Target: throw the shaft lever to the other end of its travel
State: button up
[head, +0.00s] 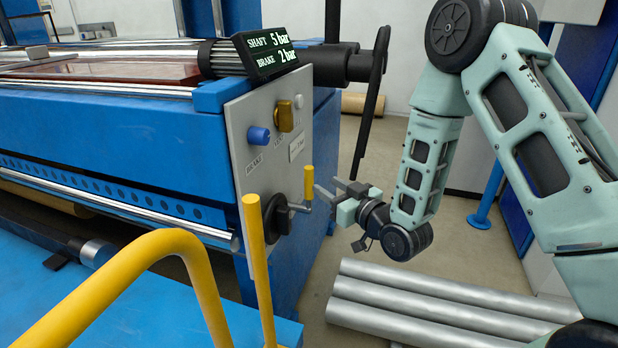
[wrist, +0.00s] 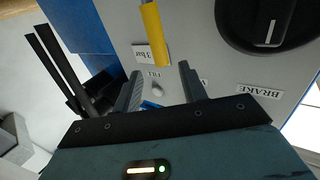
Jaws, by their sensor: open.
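My gripper (head: 327,192) is open and empty, just right of the lever in the head view. In the wrist view my gripper (wrist: 161,78) has both fingers spread, with the grip between their lines but not held. Whether a finger touches it, I cannot tell.
A display (head: 265,53) reads SHAFT 5 bar, BRAKE 2 bar. Yellow railing (head: 180,243) stands in front; silver tubes (head: 420,310) lie on the floor.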

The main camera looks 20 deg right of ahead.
aim_at(312, 176)
jog(key=x, duration=0.8)
jog(key=shift+w+a+b, duration=0.15)
jog(key=shift+w+b, duration=0.15)
grip_shut()
